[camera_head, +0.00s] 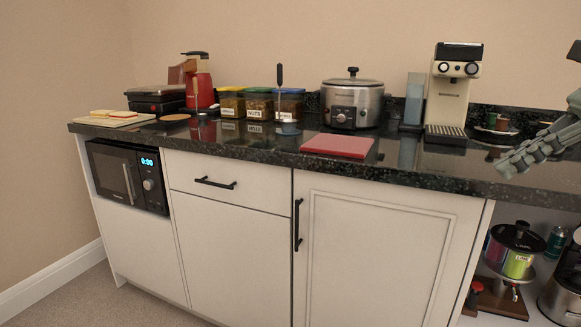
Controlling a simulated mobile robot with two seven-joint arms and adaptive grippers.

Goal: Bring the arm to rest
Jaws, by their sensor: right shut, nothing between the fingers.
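My right gripper (508,166) comes in from the right edge in the camera_head view. It is grey, its fingers are together, and it holds nothing. It shows in front of the right part of the dark counter (265,142), pointing left and slightly down. Whether it touches the counter edge cannot be told, but it appears apart from the objects there. Part of my right arm is cut off by the right edge. My left gripper is not in view.
The counter carries a red board (338,146), a slow cooker (352,102), a coffee machine (453,90), a red kettle (200,90) and several jars (259,104). A microwave (126,178) sits below at left.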

